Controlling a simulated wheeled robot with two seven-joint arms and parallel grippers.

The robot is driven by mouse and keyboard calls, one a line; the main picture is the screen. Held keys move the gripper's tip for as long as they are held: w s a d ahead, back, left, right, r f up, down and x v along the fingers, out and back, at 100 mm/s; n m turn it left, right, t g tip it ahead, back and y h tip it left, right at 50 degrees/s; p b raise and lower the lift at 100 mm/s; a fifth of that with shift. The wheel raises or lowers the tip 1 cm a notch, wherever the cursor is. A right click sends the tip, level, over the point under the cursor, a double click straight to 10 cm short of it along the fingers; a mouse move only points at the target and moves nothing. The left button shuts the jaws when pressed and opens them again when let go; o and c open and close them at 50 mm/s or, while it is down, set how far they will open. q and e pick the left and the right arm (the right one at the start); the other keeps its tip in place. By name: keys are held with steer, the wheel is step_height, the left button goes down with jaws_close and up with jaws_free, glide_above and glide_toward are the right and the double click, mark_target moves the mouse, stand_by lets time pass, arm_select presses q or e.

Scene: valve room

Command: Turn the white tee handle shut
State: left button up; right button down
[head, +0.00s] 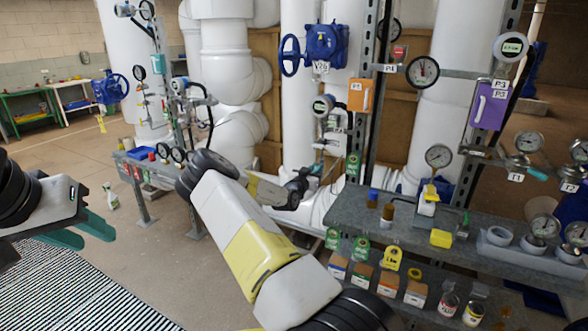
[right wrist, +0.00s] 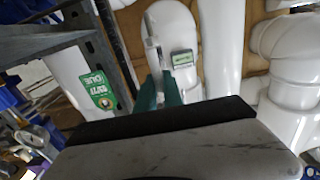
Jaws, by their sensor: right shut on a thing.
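The white tee handle (right wrist: 152,45) shows in the right wrist view as a narrow pale bar, its near end between my teal fingertips. My right gripper (right wrist: 160,88) is shut on it; most of the gripper body fills the lower picture. In the head view my right gripper (head: 316,170) is at the pipework below a round gauge, small and partly hidden by my arm, so the handle's angle is hard to read there. My left gripper (head: 100,222) is off to the left over the floor, apart from everything; its finger gap is unclear.
A grey shelf (head: 345,205) with bottles and a yellow box (head: 441,238) lies right of my right gripper. A green tag (right wrist: 100,92) and a small green-and-white label (right wrist: 182,58) are near the fingers. White pipes stand behind.

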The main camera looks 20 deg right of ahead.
steer(key=shift+m, duration=0.3)
steer(key=shift+s+d+f+m, duration=0.25)
steer(key=shift+f+m, duration=0.1)
steer(key=shift+m, duration=2.5)
steer(key=shift+s+d+f+m, duration=0.2)
steer(key=shift+s+f+m, duration=0.15)
steer(key=shift+m, duration=2.55)
steer(key=shift+s+d+f+m, duration=0.2)
steer(key=shift+f+m, duration=0.2)
steer(key=shift+m, duration=2.45)
steer(key=c, duration=1.5)
jaws_free()
